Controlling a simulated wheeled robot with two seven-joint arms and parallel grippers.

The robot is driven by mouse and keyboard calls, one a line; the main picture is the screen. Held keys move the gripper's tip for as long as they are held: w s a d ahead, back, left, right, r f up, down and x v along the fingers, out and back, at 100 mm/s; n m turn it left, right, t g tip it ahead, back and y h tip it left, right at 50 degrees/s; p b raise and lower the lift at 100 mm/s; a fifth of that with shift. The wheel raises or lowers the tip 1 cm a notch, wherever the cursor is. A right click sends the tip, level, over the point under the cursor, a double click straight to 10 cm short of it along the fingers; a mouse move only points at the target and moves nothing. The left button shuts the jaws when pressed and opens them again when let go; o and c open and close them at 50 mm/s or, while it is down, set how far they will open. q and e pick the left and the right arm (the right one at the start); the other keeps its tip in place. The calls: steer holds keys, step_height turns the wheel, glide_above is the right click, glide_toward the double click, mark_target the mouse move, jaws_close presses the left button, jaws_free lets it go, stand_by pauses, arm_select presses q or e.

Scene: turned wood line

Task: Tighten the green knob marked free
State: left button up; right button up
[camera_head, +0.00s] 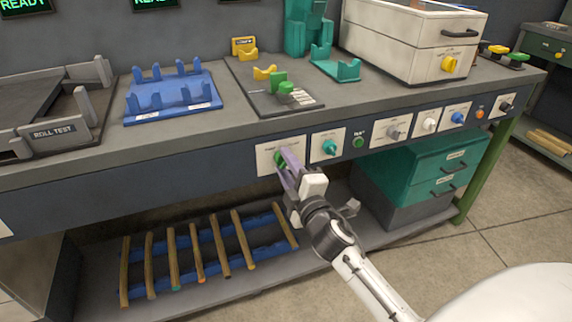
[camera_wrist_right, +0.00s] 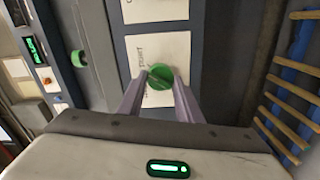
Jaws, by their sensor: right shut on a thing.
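The green knob (camera_head: 278,158) sits on a white plate (camera_head: 264,161) on the front panel of the bench. In the right wrist view the knob (camera_wrist_right: 160,76) shows round and green between the two finger ends. My right gripper (camera_head: 285,162) reaches up to the panel from below right, its pale purple fingers shut on the knob's sides. In the head view the fingers cover part of the knob and plate. The lettering on the plate is too small and partly hidden to read surely. My left gripper is not in view.
Right of the plate, the panel carries a teal knob (camera_head: 329,147), a green button (camera_head: 358,142) and several other controls. Below is a shelf with wooden rods on a blue rack (camera_head: 262,221). Teal drawers (camera_head: 400,172) stand at right. Blue holders (camera_head: 172,92) stand on the bench top.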

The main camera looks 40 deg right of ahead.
steer(key=shift+m, duration=0.6)
steer(key=o, duration=1)
steer(key=shift+o, duration=0.2)
steer(key=v, duration=1)
steer(key=shift+s, duration=0.2)
steer(key=shift+p, duration=0.3)
